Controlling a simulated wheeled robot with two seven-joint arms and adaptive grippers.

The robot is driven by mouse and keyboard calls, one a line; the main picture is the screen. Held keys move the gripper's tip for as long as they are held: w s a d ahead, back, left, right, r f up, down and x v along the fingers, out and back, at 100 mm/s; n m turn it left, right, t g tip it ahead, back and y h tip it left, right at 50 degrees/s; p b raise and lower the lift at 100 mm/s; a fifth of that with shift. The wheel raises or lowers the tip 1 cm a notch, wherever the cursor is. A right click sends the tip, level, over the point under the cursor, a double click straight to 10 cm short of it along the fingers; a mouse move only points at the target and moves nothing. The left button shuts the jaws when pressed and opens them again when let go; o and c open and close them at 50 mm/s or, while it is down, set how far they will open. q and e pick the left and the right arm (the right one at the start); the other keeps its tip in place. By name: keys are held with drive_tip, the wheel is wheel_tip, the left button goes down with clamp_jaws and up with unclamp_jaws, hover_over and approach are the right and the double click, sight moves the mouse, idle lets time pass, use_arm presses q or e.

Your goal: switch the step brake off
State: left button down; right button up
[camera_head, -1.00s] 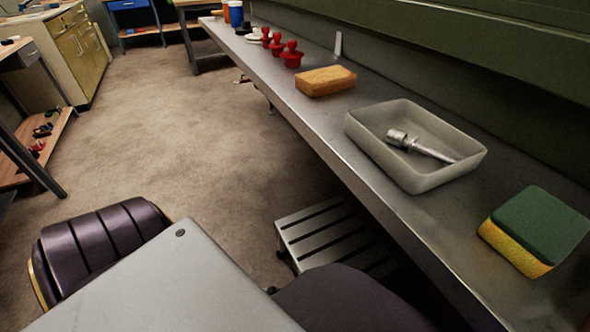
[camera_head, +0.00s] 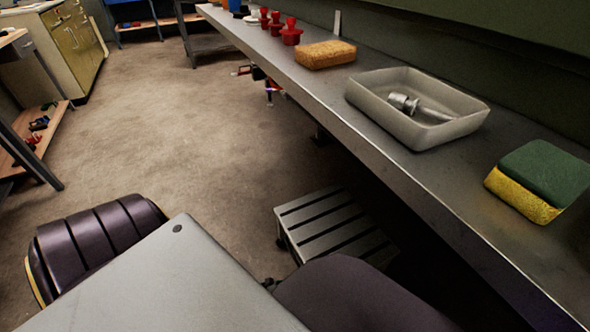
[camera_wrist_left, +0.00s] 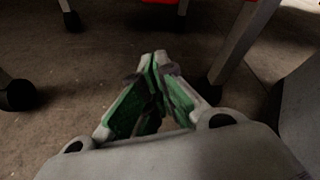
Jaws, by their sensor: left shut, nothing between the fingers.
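The step (camera_head: 335,228) is a low grey slatted stool on the floor, partly under the long metal bench and partly covered by my own body. No brake can be made out on it in the head view. In the left wrist view my left gripper (camera_wrist_left: 157,60) is shut, its green-padded fingers meeting at the tips with nothing between them. Ahead of it stand grey legs (camera_wrist_left: 243,45) with dark feet or wheels, and a red part (camera_wrist_left: 160,2) is cut off at the top edge; I cannot tell whether it is the brake. My right gripper is not in view.
The metal bench (camera_head: 300,85) runs along the right, carrying a tray (camera_head: 450,130) with a metal tool, a green-yellow sponge (camera_head: 540,180), an orange sponge (camera_head: 325,54) and red stamp-like pieces (camera_head: 291,32). Open floor (camera_head: 170,130) lies left of the step.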

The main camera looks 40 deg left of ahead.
use_arm(q)
drive_tip(key=d+p+v, duration=0.1)
drive_tip(key=p+v, duration=0.1)
drive_tip(key=v, duration=0.6)
drive_tip(key=shift+s+a+r+p, duration=0.2)
drive_tip(key=shift+s+r+p, duration=0.15)
drive_tip(key=shift+s, duration=0.2)
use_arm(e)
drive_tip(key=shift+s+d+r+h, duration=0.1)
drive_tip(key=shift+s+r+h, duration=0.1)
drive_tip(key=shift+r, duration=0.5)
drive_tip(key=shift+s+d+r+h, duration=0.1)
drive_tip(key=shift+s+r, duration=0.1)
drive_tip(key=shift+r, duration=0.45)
use_arm(q)
drive_tip(key=shift+f, duration=0.1)
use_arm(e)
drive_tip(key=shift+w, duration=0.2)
use_arm(q)
drive_tip(key=shift+s, duration=0.1)
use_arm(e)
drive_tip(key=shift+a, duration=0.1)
